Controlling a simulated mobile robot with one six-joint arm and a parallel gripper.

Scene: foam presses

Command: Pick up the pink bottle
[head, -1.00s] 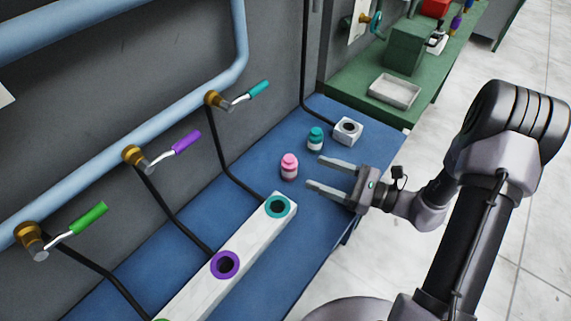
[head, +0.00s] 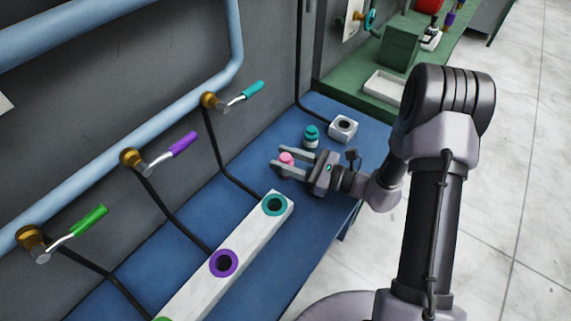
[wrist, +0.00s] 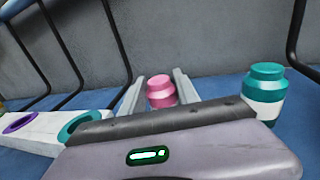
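The pink bottle (head: 286,158) stands on the blue bench, mostly hidden behind my gripper's fingers in the head view. In the wrist view the pink bottle (wrist: 161,91) shows between the two fingers, its lower part hidden by the gripper body. My gripper (head: 277,160) is open, with a finger on each side of the bottle. In the wrist view a small gap shows between the bottle and the fingers (wrist: 160,90), so it does not look clamped.
A teal bottle (head: 311,137) stands close beside my gripper, at right in the wrist view (wrist: 264,92). A white block with a dark hole (head: 343,128) stands behind it. A long white block with coloured rings (head: 246,240) lies in front. Valve handles and pipes line the wall.

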